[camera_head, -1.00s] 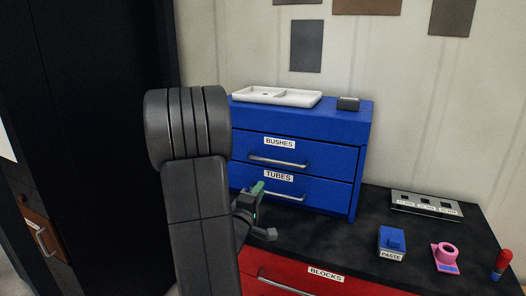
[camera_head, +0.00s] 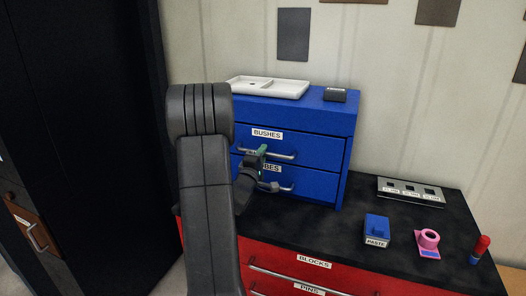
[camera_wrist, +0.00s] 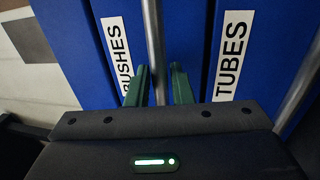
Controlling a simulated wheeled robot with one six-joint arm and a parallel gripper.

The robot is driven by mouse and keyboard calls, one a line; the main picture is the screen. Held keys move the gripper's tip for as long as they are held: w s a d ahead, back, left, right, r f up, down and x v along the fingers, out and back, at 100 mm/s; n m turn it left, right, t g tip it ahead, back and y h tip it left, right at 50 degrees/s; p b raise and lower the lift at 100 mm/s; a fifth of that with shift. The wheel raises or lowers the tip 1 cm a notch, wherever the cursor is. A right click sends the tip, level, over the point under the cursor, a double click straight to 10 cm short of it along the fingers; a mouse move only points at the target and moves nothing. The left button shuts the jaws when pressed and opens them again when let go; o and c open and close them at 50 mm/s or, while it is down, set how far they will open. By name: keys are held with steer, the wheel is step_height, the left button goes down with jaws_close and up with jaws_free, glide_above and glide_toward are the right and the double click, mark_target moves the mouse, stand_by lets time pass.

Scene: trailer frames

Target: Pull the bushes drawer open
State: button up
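The blue bushes drawer (camera_head: 310,148) has a "BUSHES" label and a metal bar handle (camera_head: 283,156); it looks shut. In the wrist view the bushes drawer front (camera_wrist: 75,50) is at left, and its handle (camera_wrist: 154,35) runs between my two green fingers. My gripper (camera_wrist: 159,85) is open around the bar, the left finger closer to it than the right. In the head view my gripper (camera_head: 262,150) is in front of the drawer's left half, partly covering the handle and the label below.
The tubes drawer (camera_head: 315,183) is just below, its handle (camera_wrist: 303,80) close on the right in the wrist view. A white tray (camera_head: 270,88) and a dark block (camera_head: 335,95) sit on top. The red blocks drawer (camera_head: 345,273) is under the black worktop (camera_head: 330,228).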

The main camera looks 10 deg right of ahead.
steer(key=shift+w+d, duration=0.2)
steer(key=shift+w, duration=0.05)
jaws_close()
steer(key=shift+s+a, duration=0.1)
steer(key=r+b+v, duration=0.2)
steer(key=r+v, duration=0.1)
steer(key=v, duration=1.3)
steer(key=shift+s+a, duration=0.3)
steer(key=shift+s, duration=0.1)
jaws_free()
steer(key=shift+b, duration=0.3)
